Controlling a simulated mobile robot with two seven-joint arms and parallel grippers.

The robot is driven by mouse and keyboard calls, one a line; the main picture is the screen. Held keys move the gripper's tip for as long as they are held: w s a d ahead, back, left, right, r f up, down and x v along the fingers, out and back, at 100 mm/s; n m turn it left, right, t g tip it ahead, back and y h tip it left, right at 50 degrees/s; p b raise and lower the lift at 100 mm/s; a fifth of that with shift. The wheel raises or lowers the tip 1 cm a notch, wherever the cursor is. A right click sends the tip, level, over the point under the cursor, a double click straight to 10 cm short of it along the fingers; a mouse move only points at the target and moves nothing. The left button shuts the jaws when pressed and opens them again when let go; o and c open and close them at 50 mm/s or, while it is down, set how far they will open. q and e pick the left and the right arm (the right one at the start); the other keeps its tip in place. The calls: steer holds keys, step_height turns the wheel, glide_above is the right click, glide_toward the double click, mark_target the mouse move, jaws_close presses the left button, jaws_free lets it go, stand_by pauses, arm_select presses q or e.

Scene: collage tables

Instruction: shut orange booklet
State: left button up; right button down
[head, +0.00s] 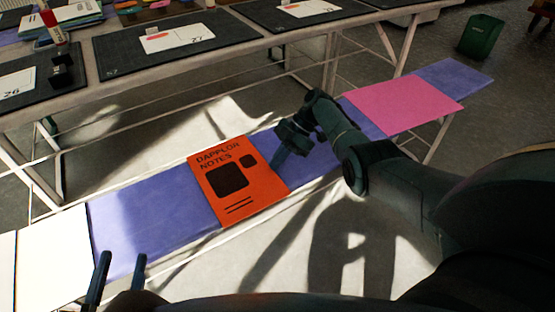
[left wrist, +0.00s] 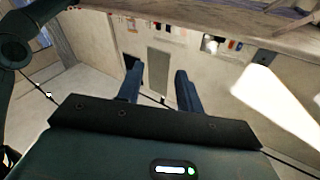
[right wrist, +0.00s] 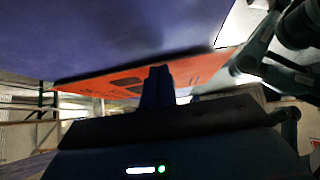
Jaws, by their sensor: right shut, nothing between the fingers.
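The orange booklet (head: 248,195) lies on the purple-blue bench top (head: 150,220) with its printed front cover, reading "DAPPLOR NOTES", facing up. It looks closed and flat in the head view. It also shows as an orange strip in the right wrist view (right wrist: 195,75). My right gripper (head: 275,162) is shut and empty just beside the booklet's right edge; I cannot tell whether it touches. Its closed fingers also show in the right wrist view (right wrist: 158,80). My left gripper (head: 121,258) is open and empty at the lower left, apart from the booklet; its spread fingers show in the left wrist view (left wrist: 157,80).
A pink sheet (head: 405,103) lies further right on the bench, and white pages (head: 45,255) lie at its left end. A long table behind holds dark mats (head: 110,58) with numbered cards. A green bin (head: 481,36) stands on the floor at the back right.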

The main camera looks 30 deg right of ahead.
arm_select(q)
steer(key=shift+r, duration=0.1)
arm_select(e)
steer(key=shift+r, duration=0.1)
